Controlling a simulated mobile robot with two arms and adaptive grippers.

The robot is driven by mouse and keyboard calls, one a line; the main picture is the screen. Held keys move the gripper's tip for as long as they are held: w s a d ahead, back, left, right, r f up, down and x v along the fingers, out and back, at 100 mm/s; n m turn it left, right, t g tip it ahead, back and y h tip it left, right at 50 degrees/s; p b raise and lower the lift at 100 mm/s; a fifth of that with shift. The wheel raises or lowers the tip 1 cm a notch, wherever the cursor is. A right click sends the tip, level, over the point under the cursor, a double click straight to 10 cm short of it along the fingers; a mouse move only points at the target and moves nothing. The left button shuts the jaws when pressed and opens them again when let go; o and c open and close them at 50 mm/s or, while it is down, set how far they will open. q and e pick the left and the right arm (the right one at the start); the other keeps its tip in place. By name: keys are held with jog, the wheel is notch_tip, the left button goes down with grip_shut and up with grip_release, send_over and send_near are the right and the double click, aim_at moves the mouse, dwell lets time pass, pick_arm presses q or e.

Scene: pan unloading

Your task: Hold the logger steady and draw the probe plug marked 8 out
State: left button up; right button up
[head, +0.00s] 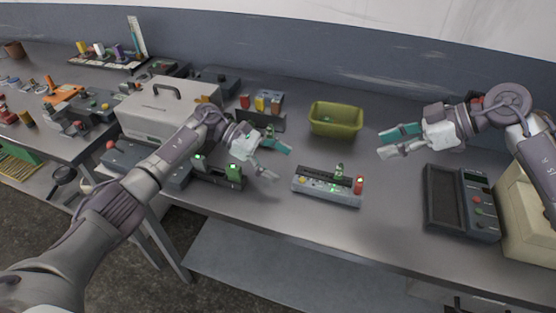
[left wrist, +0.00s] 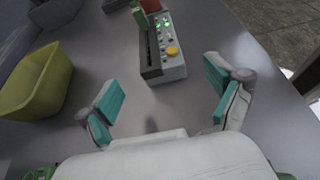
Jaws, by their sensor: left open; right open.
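The logger (head: 328,188) is a pale grey box with a dark slotted strip and green lights, lying on the bench between my two grippers. A green plug (head: 339,170) stands up on its back side and a red plug (head: 359,185) at its right end; the number marks are too small to read. My left gripper (head: 278,161) is open and empty, left of the logger and apart from it. In the left wrist view the logger (left wrist: 167,66) lies ahead of the open fingers, its yellow button nearest. My right gripper (head: 388,144) is open and empty, behind and right of the logger.
A yellow-green bin (head: 335,119) stands behind the logger. A dark unit with green-lit blocks (head: 233,176) is under my left wrist. A grey case (head: 150,112) is farther left. A dark metering device (head: 476,205) and cream box (head: 528,215) stand right. Bench in front of the logger is clear.

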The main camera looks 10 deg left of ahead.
aim_at(304, 176)
pick_arm(q)
jog(key=x, duration=0.7)
